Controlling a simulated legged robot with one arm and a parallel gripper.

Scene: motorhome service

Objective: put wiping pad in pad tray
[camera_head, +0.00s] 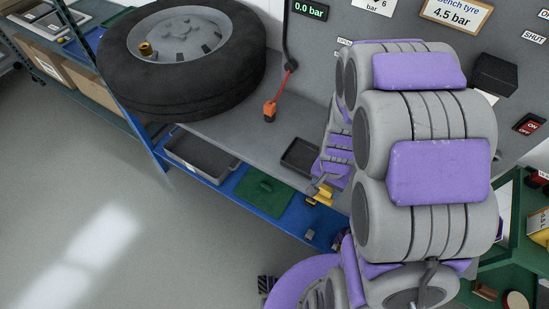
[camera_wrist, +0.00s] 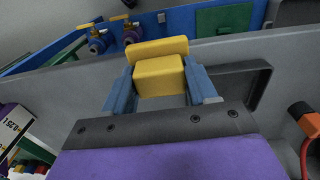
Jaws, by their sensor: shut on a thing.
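My gripper (camera_wrist: 160,88) is shut on a yellow block-shaped piece, which I take as the wiping pad (camera_wrist: 158,75). The pad sits between the blue fingers, its wider bar beyond the fingertips. In the head view the yellow pad (camera_head: 325,192) shows at the end of my arm, near the bench's front edge. A small dark tray (camera_head: 287,161), likely the pad tray, lies on the bench just behind and left of the gripper, partly hidden by my arm. In the wrist view the dark tray's rim (camera_wrist: 262,92) is right of the fingers. No pad in it is visible.
A big tyre (camera_head: 190,100) lies on the bench's left part. An orange-ended hose (camera_head: 270,110) hangs behind the tray. A grey bin (camera_head: 203,158) and green board (camera_head: 262,193) are on the blue lower shelf. Valves (camera_wrist: 97,40) show in the wrist view. Floor at left is clear.

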